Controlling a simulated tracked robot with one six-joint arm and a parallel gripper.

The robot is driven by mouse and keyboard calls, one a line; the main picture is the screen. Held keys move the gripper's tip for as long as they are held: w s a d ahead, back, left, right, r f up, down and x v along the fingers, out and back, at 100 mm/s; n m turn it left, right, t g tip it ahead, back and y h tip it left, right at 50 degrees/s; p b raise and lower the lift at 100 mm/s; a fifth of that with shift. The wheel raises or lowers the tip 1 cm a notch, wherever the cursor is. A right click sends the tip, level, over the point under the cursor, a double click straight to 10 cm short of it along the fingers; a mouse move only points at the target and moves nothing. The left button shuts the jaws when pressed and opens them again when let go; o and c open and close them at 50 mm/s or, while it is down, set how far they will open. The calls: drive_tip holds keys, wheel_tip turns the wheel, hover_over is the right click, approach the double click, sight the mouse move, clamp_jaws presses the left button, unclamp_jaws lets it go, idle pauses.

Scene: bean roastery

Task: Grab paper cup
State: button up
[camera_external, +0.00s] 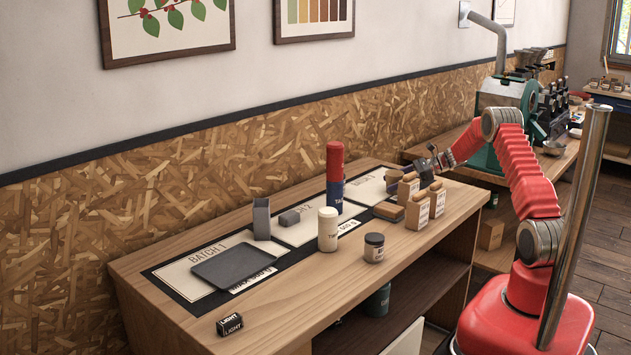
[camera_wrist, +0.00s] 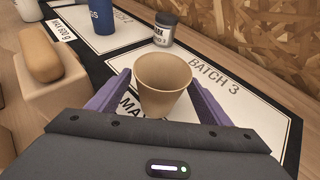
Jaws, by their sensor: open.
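The paper cup (camera_wrist: 163,88) is tan, upright and empty-looking, with its open top towards the wrist camera. It stands on the white BATCH 3 panel (camera_wrist: 222,84). My gripper (camera_wrist: 160,92) is open, with one purple finger on each side of the cup. I cannot tell whether either finger touches it. In the external view my gripper (camera_external: 427,168) is low over the far right end of the table.
Wooden blocks (camera_external: 417,211) with labels stand near the gripper; one (camera_wrist: 48,92) shows left of it in the wrist view. A labelled jar (camera_wrist: 171,32) is just beyond the cup. A red and blue cylinder (camera_external: 335,178), white bottle (camera_external: 328,229) and dark tray (camera_external: 234,265) stand further left.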

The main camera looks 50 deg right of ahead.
drive_tip(key=shift+c, duration=0.5)
drive_tip(key=c, duration=1)
drive_tip(key=shift+r, duration=0.1)
wheel_tip(320, 180, up, 10)
drive_tip(key=shift+f, duration=0.1)
idle(0.3)
